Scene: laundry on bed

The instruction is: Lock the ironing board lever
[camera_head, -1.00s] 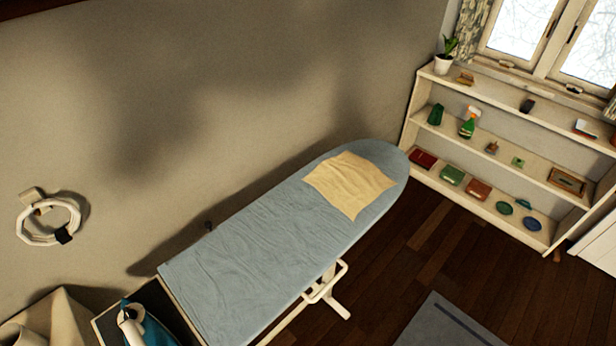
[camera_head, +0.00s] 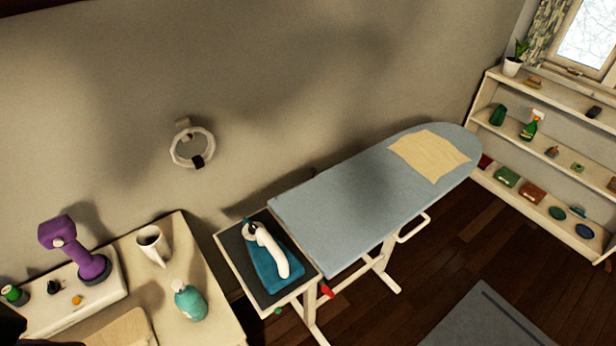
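The ironing board (camera_head: 350,208) stands along the wall with a blue cover and a white folding frame. A small red part (camera_head: 326,291), which looks like a lever, sits under its near end beside a white leg. Whether it is locked I cannot tell. A yellow cloth (camera_head: 428,155) lies flat near the board's far, rounded end. A teal and white iron (camera_head: 272,254) rests on the dark rest plate (camera_head: 236,262) at the board's near end. Neither of my grippers is in view.
A table at the lower left holds a purple device (camera_head: 74,246), a white mug (camera_head: 153,245) and a teal bottle (camera_head: 189,300). A white shelf (camera_head: 545,165) stands at the right. A grey rug (camera_head: 485,322) lies on the dark floor. A white ring (camera_head: 192,148) hangs on the wall.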

